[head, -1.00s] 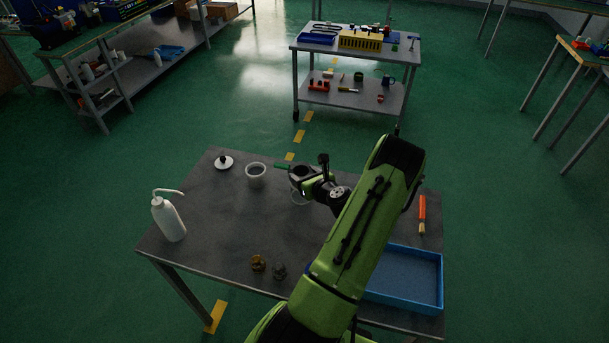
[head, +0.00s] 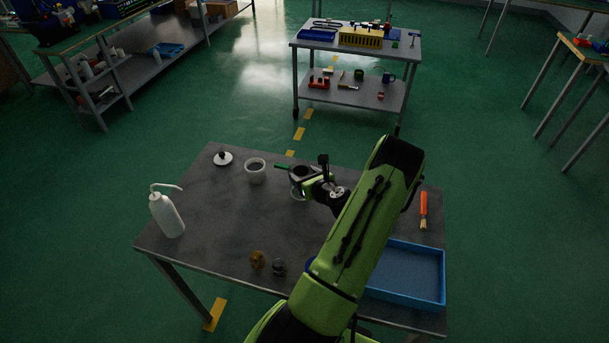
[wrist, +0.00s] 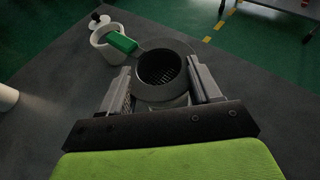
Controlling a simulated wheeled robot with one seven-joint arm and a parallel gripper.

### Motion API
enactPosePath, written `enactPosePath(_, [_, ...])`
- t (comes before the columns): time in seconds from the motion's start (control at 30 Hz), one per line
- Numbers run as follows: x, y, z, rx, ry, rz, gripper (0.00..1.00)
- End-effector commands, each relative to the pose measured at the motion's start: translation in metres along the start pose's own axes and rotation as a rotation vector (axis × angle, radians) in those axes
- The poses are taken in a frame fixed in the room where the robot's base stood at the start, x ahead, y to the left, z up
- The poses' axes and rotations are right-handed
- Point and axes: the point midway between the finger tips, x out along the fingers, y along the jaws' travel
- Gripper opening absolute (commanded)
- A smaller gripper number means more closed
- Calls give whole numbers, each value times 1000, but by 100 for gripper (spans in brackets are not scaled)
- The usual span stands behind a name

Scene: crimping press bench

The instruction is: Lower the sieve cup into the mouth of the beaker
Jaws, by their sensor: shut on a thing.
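The sieve cup (wrist: 162,72) is a dark, round cup with a mesh bottom and a green handle (wrist: 122,42). It is held between the two fingers of my gripper (wrist: 163,88), roughly upright. In the head view the sieve cup (head: 300,171) is at the end of my gripper (head: 308,183), over the far middle of the bench. The clear glass beaker (head: 298,194) is below it, partly hidden by the cup and gripper. The wrist view shows a pale rim of the beaker (wrist: 182,43) behind the cup. I cannot tell whether the cup's bottom is inside the mouth.
A white cup (head: 255,173) stands just left of the handle, with a knobbed white lid (head: 222,158) beyond. A wash bottle (head: 166,213) stands at the left edge. Two small metal parts (head: 258,260) lie in front. A blue tray (head: 425,300) and a brush (head: 423,208) are right.

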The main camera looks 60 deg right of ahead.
Motion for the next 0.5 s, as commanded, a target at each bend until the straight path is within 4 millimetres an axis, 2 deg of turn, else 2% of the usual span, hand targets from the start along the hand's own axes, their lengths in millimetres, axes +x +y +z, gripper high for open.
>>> enactPosePath(0.17, [2,0,-5,0,-1,0,32])
enactPosePath(0.2, [2,0,-5,0,0,0,64])
enactPosePath(0.4, [2,0,-6,0,2,0,93])
enactPosePath(0.5, [2,0,-6,0,3,0,93])
